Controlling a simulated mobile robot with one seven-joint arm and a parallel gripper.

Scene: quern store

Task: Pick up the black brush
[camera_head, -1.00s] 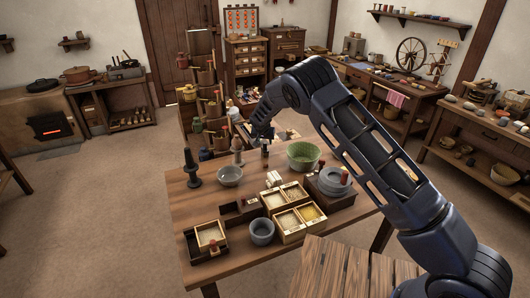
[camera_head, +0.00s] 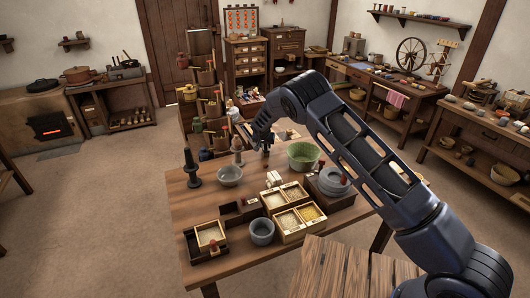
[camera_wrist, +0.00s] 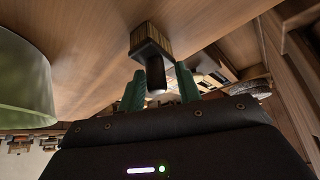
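The black brush (camera_wrist: 155,70) shows in the wrist view, with a dark handle pointing toward my gripper and a block of tan bristles against the wooden table top. In the head view the brush (camera_head: 265,157) stands small near the back of the table (camera_head: 190,210), partly hidden by my gripper (camera_head: 263,141). In the wrist view my gripper's green fingers (camera_wrist: 160,88) are apart, one on each side of the handle, with gaps visible. The handle end lies between the fingertips.
A green bowl (camera_head: 303,154) stands right of the brush; it also shows in the wrist view (camera_wrist: 25,85). Left are a grey bowl (camera_head: 230,176), a pale peg-like stand (camera_head: 238,158) and a dark one (camera_head: 192,172). Boxes of grain (camera_head: 290,220) and stacked plates (camera_head: 333,183) stand nearer.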

